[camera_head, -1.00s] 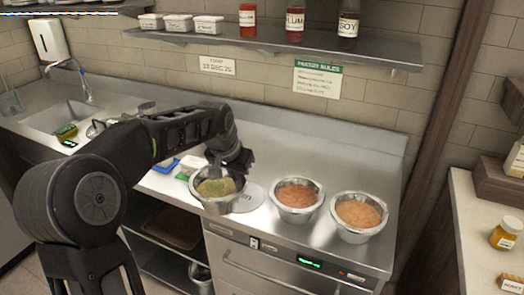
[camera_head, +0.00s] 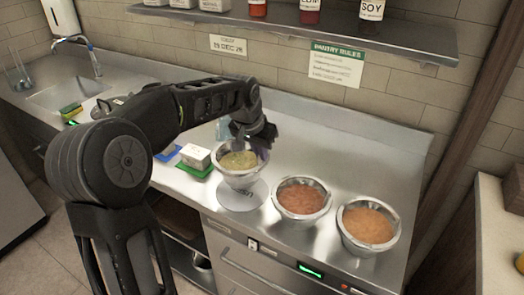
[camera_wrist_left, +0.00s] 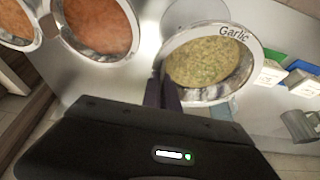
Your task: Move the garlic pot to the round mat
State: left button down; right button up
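The garlic pot (camera_head: 238,176) is a steel bowl of yellow-green sauce, close to level. In the left wrist view the word Garlic shows on the rim of the pot (camera_wrist_left: 247,62). My left gripper (camera_head: 261,154) is shut on its rim, on the back right side; its fingers (camera_wrist_left: 163,93) straddle the rim in the left wrist view. The pot is over the back part of the pale round mat (camera_head: 241,201) and seems held slightly above it; contact is hard to tell. The mat's front shows; its back is hidden. My right gripper is not in view.
A pot of red sauce (camera_head: 302,199) stands close to the right of the mat, with a pot of orange sauce (camera_head: 367,227) beyond it. A white block on a green base (camera_head: 196,157) is at the left. A shelf (camera_head: 330,33) runs above the counter.

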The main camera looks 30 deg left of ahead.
aim_at(260, 164)
pick_arm(q)
jog(key=shift+f+b, duration=2.05)
jog(key=shift+f, duration=0.85)
jog(key=c, duration=1.4)
grip_release()
jog(key=shift+f, duration=0.15)
jog(key=o, duration=0.5)
